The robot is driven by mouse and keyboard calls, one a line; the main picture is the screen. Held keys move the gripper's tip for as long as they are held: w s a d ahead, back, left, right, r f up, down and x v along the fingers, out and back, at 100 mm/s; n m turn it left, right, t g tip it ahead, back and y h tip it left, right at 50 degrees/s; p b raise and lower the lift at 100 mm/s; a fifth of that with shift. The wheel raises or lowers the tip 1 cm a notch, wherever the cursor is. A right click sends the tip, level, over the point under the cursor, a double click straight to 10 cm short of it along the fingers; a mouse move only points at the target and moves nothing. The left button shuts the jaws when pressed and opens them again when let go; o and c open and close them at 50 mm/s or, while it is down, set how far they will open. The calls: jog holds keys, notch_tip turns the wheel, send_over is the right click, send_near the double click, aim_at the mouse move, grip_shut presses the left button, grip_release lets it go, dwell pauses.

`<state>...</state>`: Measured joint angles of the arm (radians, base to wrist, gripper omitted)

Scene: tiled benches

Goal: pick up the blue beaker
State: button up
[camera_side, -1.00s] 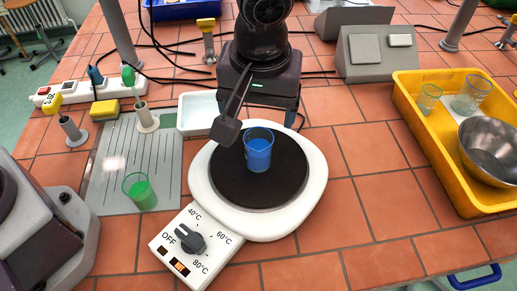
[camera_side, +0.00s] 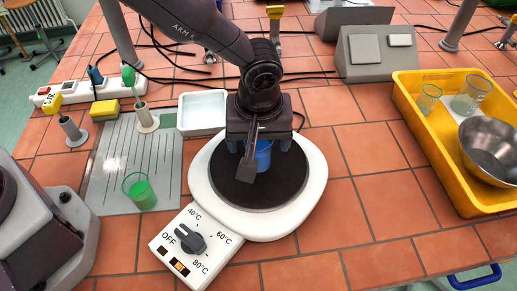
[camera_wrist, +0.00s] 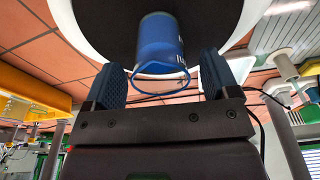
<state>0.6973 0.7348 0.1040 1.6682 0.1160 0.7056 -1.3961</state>
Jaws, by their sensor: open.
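The blue beaker (camera_side: 263,156) stands on the black plate of the white hot plate (camera_side: 311,190), partly hidden behind my gripper in the side view. My gripper (camera_side: 258,150) is low over the hot plate at the beaker. In the wrist view the blue beaker (camera_wrist: 160,45) shows beyond and between the two blue-padded fingers of my gripper (camera_wrist: 160,85). The fingers are apart, with a gap on each side of the beaker. Its rim faces the gripper.
A glass with green liquid (camera_side: 140,191) stands on the grey drain board (camera_side: 107,195) at left. A white tray (camera_side: 202,111) lies behind the hot plate. A yellow tray (camera_side: 428,155) with glasses and a metal bowl (camera_side: 490,148) is at right. Tiles at front right are clear.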

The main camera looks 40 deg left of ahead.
notch_tip(320, 180, down, 2)
jog(key=shift+w+a+f, duration=0.15)
jog(key=shift+f, duration=0.1)
jog(key=c, duration=1.1)
jog(key=shift+o, duration=0.2)
jog(key=shift+r, duration=0.15)
